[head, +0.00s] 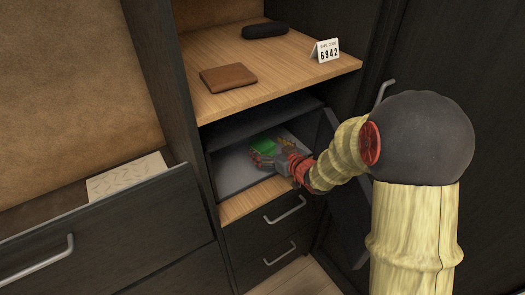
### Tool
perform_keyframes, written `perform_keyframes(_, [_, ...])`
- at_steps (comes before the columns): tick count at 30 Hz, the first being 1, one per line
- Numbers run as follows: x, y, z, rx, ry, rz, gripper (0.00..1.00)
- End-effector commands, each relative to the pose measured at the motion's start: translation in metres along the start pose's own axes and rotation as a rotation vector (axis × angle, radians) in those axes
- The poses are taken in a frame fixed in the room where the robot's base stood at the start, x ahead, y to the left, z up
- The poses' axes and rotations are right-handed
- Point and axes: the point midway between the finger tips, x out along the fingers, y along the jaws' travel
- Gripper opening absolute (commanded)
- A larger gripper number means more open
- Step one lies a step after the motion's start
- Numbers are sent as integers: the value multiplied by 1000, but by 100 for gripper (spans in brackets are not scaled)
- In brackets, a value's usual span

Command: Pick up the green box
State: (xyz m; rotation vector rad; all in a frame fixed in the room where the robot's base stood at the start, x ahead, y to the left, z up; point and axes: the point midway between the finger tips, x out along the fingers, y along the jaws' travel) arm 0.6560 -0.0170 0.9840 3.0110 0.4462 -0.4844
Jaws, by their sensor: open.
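The green box (264,146) lies inside a dark, open-fronted compartment (228,172) below the wooden shelf. Only part of it shows, as a small green patch. My gripper (266,158) reaches into the compartment from the right and is at the box, with its fingers close around or beside it. The fingers are small in view and overlap the box, so I cannot tell whether they touch it. The gripper is open.
A door (335,140) stands open at the compartment's right. Drawers (285,215) are below; an open drawer (100,240) projects at left.

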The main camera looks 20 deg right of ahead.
Motion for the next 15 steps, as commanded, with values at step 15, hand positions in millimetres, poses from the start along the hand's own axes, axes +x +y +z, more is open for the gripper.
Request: perform_keyframes(15, [41, -4, 7, 7, 22, -22, 84])
